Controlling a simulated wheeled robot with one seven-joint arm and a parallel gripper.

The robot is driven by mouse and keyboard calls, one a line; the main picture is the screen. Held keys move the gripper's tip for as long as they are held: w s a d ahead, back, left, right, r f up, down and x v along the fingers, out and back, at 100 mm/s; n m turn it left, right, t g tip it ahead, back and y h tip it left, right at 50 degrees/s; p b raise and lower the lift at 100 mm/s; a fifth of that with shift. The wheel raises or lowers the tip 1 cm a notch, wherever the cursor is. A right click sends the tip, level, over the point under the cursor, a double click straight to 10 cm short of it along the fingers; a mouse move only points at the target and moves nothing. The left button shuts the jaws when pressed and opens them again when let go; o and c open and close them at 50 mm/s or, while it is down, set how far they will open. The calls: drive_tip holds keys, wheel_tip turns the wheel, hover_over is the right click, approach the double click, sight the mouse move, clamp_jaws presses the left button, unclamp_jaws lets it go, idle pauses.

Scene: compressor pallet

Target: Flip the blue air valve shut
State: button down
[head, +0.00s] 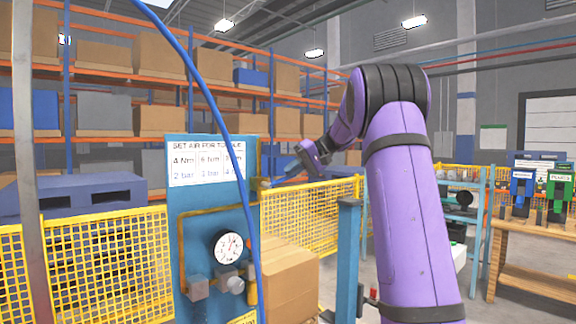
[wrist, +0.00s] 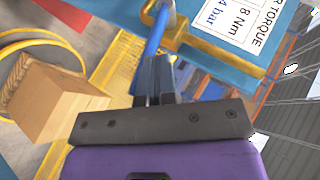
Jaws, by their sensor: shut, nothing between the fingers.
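The blue valve lever (wrist: 157,38) shows in the wrist view as a blue bar running up from behind my fingertips to a brass-yellow fitting at the panel's edge. My gripper (wrist: 154,75) is shut and empty, its dark fingers together in front of the lever's near end. I cannot tell whether they touch it. In the head view my gripper (head: 292,167) is just right of the blue panel (head: 205,205), beside a small brass fitting (head: 260,184) on its right edge. The lever is too small to make out clearly there.
A blue hose (head: 213,105) hangs in front of the panel, which carries a torque chart (head: 203,164) and a pressure gauge (head: 229,246). A cardboard box (head: 292,285) and yellow mesh fence (head: 310,210) stand behind. A wooden bench (head: 535,245) is at right.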

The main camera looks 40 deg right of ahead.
drive_tip(key=shift+d+f, duration=0.2)
drive_tip(key=shift+f, duration=0.3)
drive_tip(key=shift+d+f, duration=0.2)
drive_tip(key=shift+f, duration=0.4)
